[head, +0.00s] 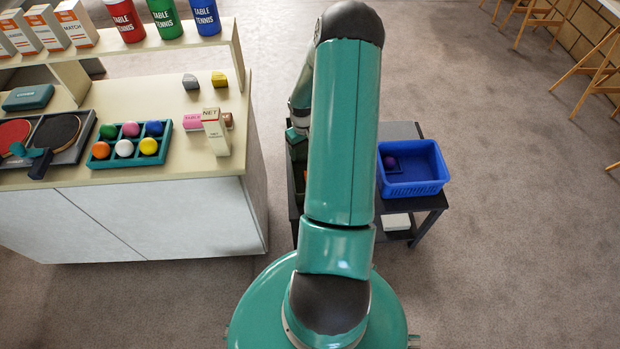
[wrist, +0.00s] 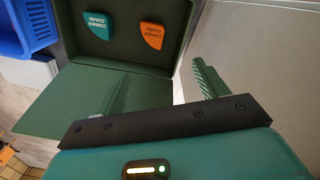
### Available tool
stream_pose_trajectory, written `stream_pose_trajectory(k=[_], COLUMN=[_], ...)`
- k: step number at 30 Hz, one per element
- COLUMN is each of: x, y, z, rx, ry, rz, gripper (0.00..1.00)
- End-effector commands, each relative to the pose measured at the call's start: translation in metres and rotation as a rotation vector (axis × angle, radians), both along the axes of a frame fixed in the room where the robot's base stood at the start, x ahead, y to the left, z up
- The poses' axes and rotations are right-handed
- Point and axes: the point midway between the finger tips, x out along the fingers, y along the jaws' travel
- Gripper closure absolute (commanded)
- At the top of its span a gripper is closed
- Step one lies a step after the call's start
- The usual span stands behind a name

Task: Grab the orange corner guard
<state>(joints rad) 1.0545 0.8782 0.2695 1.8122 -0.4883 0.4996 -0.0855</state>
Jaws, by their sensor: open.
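The orange corner guard (wrist: 152,36) is a small wedge with dark lettering, lying in a dark green open box (wrist: 128,59) in the wrist view. A teal corner guard (wrist: 98,25) lies to its left in the same box. My gripper (wrist: 158,77) is open and empty, its two fingers apart at the near side of the box. The orange guard is beyond the fingertips, between their lines, and apart from them. In the head view my arm hides the orange guard and the gripper's fingers.
A blue basket (head: 428,186) with a purple item stands on the dark table (head: 400,131), right of my arm. A cabinet (head: 160,215) to the left holds a tray of balls (head: 105,161), paddles, and a net box (head: 216,134).

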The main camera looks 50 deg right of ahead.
Motion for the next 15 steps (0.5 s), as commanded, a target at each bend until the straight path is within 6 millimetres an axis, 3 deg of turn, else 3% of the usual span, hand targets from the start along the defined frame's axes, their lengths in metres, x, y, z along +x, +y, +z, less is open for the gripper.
stream_pose_trajectory(k=[1, 8, 15], x=[-0.006, -0.012, -0.011], y=[-0.004, -0.009, -0.009], z=[-0.014, -0.044, -0.090], rx=[0.014, 0.031, 0.031], ry=[0.000, -0.004, -0.002], rz=[-0.012, -0.025, -0.024], gripper=[0.28, 0.28, 0.28])
